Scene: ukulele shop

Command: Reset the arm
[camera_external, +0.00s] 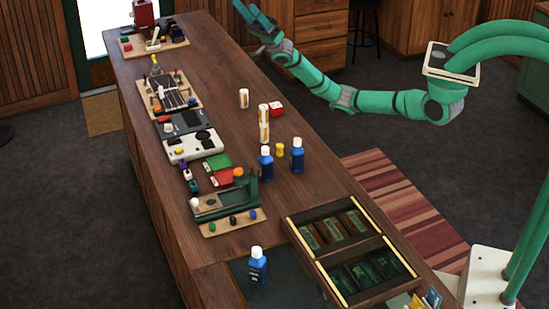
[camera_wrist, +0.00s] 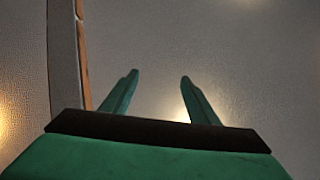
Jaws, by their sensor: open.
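My green arm stretches from the right side of the external view leftward, over the floor to the bench's far right edge. My gripper (camera_external: 244,10) is at the arm's end, near the top of that view, small and partly cut off. In the wrist view my gripper (camera_wrist: 158,76) shows two green fingers spread apart with nothing between them. Behind them is a plain grey surface, perhaps the ceiling, with bright spots of light.
A long wooden bench (camera_external: 225,85) holds blue bottles (camera_external: 297,156), a white-and-orange cylinder (camera_external: 264,124), a green tool (camera_external: 238,190) and a divided tray (camera_external: 315,270). Drawers (camera_external: 321,30) stand behind my arm. A striped rug (camera_external: 400,210) lies right of the bench.

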